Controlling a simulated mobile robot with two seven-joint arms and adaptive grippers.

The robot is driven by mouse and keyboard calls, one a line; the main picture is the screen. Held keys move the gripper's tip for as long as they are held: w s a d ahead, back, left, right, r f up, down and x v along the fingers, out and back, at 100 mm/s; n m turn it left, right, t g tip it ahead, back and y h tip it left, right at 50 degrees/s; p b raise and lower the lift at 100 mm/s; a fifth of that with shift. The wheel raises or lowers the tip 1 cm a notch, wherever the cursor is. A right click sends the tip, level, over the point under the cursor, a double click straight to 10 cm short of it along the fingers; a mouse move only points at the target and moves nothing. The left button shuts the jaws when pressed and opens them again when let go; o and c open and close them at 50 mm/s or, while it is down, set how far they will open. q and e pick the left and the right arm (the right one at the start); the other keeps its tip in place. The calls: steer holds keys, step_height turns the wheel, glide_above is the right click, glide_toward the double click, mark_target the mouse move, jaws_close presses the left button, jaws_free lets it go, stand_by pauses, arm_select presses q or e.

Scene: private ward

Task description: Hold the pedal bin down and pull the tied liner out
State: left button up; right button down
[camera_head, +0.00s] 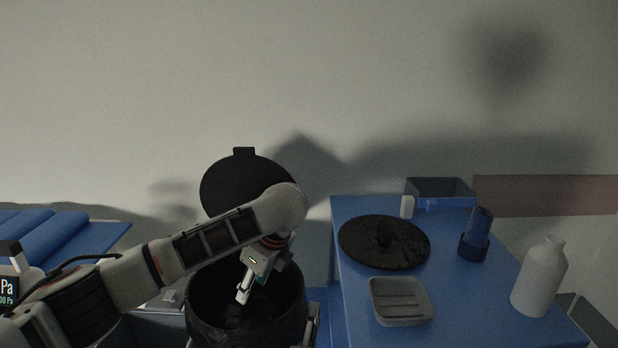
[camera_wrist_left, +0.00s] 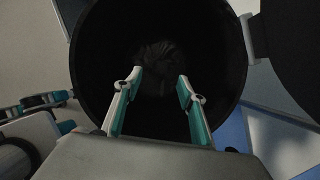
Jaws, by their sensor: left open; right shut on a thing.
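The black pedal bin (camera_head: 215,322) stands beside the blue table, its round lid (camera_head: 240,187) raised behind it. My left gripper (camera_head: 243,294) points down into the bin mouth, open. In the left wrist view its two fingers (camera_wrist_left: 156,92) are apart, with nothing seen between them. A dark crumpled lump (camera_wrist_left: 160,54), apparently the tied liner, shows dimly deep inside the bin beyond the fingertips. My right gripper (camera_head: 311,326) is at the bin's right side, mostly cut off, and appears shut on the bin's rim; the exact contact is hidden.
A blue bed (camera_head: 75,240) is at left.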

arm_select(q)
steer(key=shift+x, duration=3.45)
arm_select(e)
steer(key=shift+d+f, duration=0.1)
steer(key=shift+f, duration=0.05)
arm_select(q)
steer(key=shift+f, duration=0.1)
jaws_close()
steer(key=shift+r, duration=5.25)
